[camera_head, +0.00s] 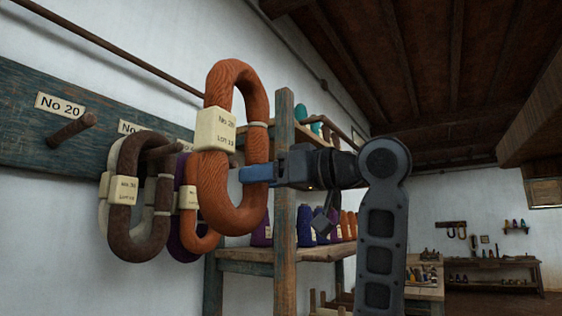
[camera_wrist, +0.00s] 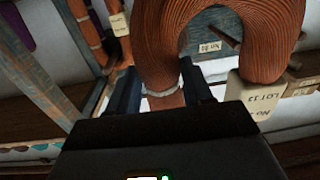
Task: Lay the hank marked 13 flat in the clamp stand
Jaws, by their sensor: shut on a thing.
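A large orange hank (camera_head: 223,165) hangs upright in the air in front of the wall rack, with a cream tag that seems to read No 20, Lot 13. My gripper (camera_head: 257,173) is shut on its right strand, below a pale tie band. The hank also fills the top of the wrist view (camera_wrist: 220,30), with its tag to the right reading Lot 13. There my gripper (camera_wrist: 163,90) has one finger on each side of the banded strand. I cannot make out the clamp stand in either view.
A blue-green peg rail (camera_head: 25,120) with No 20 plates runs along the left wall. A brown hank (camera_head: 126,220), a smaller orange hank and others hang close behind the held one. A wooden shelf post (camera_head: 285,260) stands close by; shelves hold yarn cones. A bench (camera_head: 490,264) is far right.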

